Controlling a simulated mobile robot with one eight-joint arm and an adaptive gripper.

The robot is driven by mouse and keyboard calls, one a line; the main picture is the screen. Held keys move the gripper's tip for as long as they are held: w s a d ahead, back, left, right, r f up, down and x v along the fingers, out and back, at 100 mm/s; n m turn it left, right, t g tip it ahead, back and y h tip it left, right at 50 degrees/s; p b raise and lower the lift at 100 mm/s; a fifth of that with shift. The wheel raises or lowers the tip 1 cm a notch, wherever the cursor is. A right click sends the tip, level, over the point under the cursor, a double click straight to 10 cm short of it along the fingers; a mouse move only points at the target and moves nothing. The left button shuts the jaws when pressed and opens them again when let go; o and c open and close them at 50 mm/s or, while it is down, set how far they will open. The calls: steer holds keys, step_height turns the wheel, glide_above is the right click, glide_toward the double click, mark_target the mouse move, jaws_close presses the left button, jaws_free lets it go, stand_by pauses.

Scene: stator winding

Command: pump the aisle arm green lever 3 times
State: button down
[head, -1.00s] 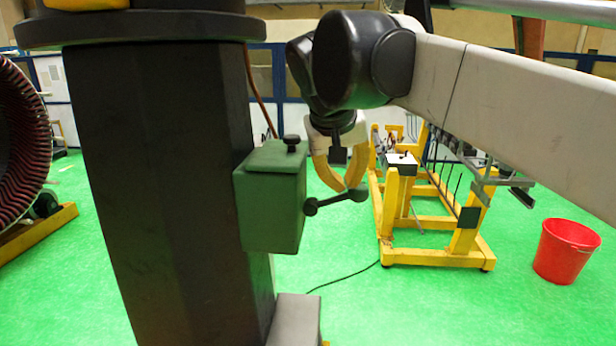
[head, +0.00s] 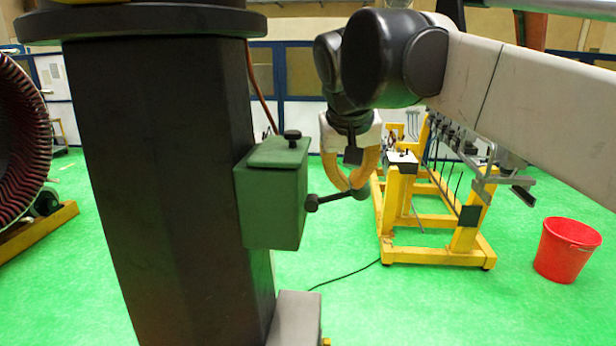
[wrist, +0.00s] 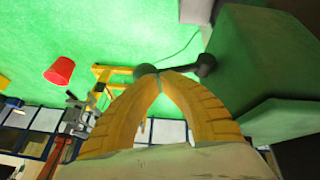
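The green lever (head: 335,199) is a short dark green bar with a knob at each end. It sticks out to the right from the green box (head: 270,205) on the dark column, its outer end slightly higher. My gripper (head: 357,188) has yellow curved fingers pointing down, with the tips drawn together at the lever's outer end. In the wrist view, the fingertips (wrist: 157,75) meet at the lever (wrist: 186,70), next to its outer knob. The fingers partly hide the lever, so the exact contact is hard to see.
The dark column (head: 165,190) stands left of the lever, with a grey block (head: 295,318) at its foot. A yellow frame (head: 430,252) stands behind, and a red bucket (head: 567,250) is at the right. Green floor between them is mostly clear.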

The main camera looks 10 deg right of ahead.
mark_target(359, 193)
steer(key=f+y, duration=0.1)
steer(key=d+f+y+b, duration=0.1)
steer(key=m+t+b, duration=0.1)
steer(key=shift+s+d+f+y, duration=0.3)
steer(key=shift+d+f+y, duration=0.05)
steer(key=shift+f+y, duration=0.05)
steer(key=shift+s+d+f+b, duration=0.1)
steer(key=shift+d+f+b, duration=0.1)
steer(key=shift+f+b, duration=1)
steer(key=shift+f+p, duration=0.3)
steer(key=shift+f, duration=0.1)
steer(key=shift+r, duration=0.1)
